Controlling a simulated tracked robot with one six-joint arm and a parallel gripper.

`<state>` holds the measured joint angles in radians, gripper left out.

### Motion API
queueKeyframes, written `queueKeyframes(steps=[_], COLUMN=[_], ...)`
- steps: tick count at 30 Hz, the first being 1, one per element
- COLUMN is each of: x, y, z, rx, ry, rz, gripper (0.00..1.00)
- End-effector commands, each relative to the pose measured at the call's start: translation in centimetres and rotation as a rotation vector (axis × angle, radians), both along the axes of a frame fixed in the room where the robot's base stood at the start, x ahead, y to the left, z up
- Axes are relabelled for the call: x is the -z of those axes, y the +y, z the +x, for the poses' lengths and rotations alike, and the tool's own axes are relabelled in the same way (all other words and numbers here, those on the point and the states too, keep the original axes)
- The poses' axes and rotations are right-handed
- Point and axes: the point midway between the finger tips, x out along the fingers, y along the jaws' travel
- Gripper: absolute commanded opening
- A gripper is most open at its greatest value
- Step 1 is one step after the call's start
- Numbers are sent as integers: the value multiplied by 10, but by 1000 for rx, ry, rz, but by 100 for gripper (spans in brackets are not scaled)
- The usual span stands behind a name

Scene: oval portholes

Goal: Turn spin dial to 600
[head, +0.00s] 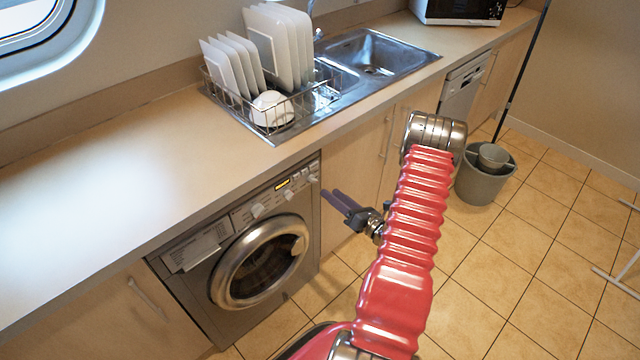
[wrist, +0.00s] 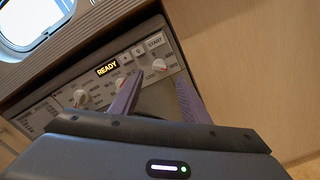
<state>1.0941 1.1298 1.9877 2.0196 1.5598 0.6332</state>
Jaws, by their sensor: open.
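The washing machine (head: 207,292) stands under the counter with its round door shut. Its panel (wrist: 55,104) shows a lit READY display (wrist: 107,69), a START button (wrist: 155,43) and several round dials. The rightmost dial (wrist: 158,65) has small numbers around it, too small to read surely; its pointer angle is unclear. My gripper (wrist: 160,76) is open, its two purple fingers pointing at the panel, with this dial appearing between the fingertips. I cannot tell whether they touch it. In the head view my gripper (head: 331,193) is just right of the panel's right end.
The counter (head: 100,190) overhangs the machine above the panel. A dish rack (head: 240,115) with plates and a bowl and a sink (head: 370,55) are on it. Cabinet doors (head: 360,160) adjoin at right. A grey bucket (head: 480,185) stands on the tiled floor, which is otherwise mostly clear.

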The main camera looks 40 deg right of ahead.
Motion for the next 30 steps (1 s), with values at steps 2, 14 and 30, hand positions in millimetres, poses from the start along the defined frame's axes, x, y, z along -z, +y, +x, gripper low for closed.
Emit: queueKeyframes(steps=[2, 14, 30], x=[0, 0, 0], y=[1, 2, 2], z=[13, 67, 75], rx=[-3, -2, 0], ry=[-1, -1, 0], rz=[-2, -1, -1], gripper=[42, 42, 34])
